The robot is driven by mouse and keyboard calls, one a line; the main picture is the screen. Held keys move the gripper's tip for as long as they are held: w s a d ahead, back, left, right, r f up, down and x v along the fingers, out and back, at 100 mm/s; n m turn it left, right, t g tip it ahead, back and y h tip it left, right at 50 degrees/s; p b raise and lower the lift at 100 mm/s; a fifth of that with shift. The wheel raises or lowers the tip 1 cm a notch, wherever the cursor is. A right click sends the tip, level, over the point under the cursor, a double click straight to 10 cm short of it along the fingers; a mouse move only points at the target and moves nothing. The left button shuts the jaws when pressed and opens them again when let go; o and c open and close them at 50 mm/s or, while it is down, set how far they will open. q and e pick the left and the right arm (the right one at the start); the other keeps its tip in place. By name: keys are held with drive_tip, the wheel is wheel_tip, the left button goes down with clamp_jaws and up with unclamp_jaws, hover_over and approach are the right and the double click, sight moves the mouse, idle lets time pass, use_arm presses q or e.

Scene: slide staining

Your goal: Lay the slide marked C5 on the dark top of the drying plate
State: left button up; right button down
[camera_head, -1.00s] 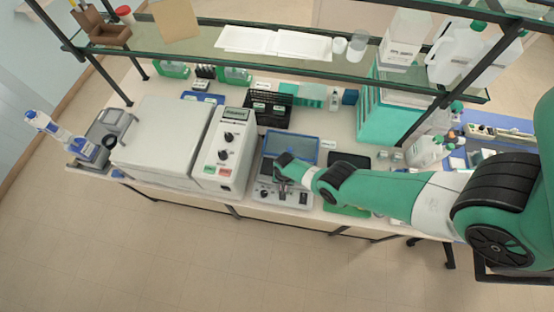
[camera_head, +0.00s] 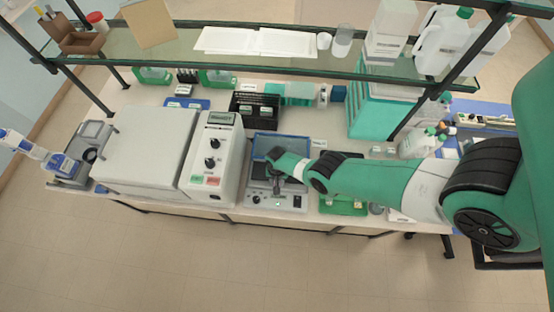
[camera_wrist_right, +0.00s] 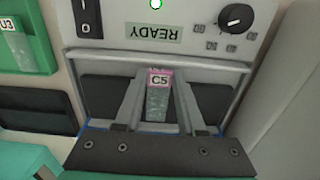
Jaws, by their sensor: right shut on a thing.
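The slide marked C5 (camera_wrist_right: 157,102) has a pink-edged label and is held between the fingers of my right gripper (camera_wrist_right: 155,76), which is shut on it. The drying plate (camera_wrist_right: 190,62) lies below, with its dark top (camera_wrist_right: 102,96) showing on both sides of the fingers. The slide is over this top; I cannot tell whether it touches. In the head view, my right gripper (camera_head: 276,178) is above the drying plate (camera_head: 262,199), and my arm hides part of the dark top. My left gripper is not in view.
A large white machine (camera_head: 150,145) with a control panel stands left of the plate. A green holder (camera_wrist_right: 38,45) with a slide marked U3 is nearby. A glass shelf (camera_head: 210,68) spans above the bench.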

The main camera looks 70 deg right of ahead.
drive_tip(key=shift+f+b, duration=0.3)
drive_tip(key=shift+c, duration=2.1)
unclamp_jaws()
